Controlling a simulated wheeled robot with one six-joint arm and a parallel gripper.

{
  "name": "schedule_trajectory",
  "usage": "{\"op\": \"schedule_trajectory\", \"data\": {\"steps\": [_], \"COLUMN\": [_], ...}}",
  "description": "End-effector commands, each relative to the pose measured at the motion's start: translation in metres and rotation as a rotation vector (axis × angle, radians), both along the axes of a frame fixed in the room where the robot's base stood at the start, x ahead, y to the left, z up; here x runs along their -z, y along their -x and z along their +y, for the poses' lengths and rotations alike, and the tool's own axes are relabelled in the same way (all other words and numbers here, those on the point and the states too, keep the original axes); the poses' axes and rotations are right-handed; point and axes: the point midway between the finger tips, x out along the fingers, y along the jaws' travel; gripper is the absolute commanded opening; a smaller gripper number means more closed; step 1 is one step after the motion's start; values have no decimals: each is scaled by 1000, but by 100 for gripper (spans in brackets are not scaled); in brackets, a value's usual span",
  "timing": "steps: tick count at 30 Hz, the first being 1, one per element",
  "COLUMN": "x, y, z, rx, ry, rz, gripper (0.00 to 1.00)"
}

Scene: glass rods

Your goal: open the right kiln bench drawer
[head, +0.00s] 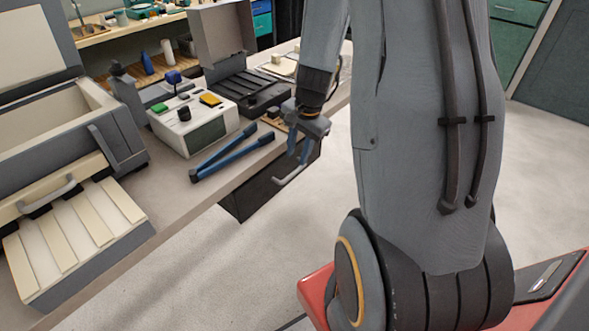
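The right kiln bench drawer (258,192) is a dark front under the bench's edge. Its light grey bar handle (287,179) stands out from the front. The drawer looks closed, though its upper part is hidden by the bench top and my gripper. My gripper (299,156) hangs down beside the bench edge, just above the handle. Its two blue fingers are spread apart with nothing visible between them. It looks apart from the handle, but the exact gap is hard to tell.
Blue-handled tongs (225,155) lie on the bench top (180,205) near the edge. A white control box (205,130) with coloured buttons stands behind them. An open kiln (55,130) is at the left. The floor (250,265) before the drawer is clear.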

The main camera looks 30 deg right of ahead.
Motion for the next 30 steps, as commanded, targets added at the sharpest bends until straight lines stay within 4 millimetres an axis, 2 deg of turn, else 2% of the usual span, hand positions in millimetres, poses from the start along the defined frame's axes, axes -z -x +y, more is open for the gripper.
{"op": "schedule_trajectory", "data": {"steps": [13, 18, 26, 30], "x": [60, 68, 69, 69], "y": [-9, -11, -11, -11], "z": [4, 5, 5, 5], "rx": [-3, -5, -5, -5], "ry": [0, 2, 2, 2], "rz": [2, 0, 0, 0], "gripper": [29, 29, 29, 8]}}
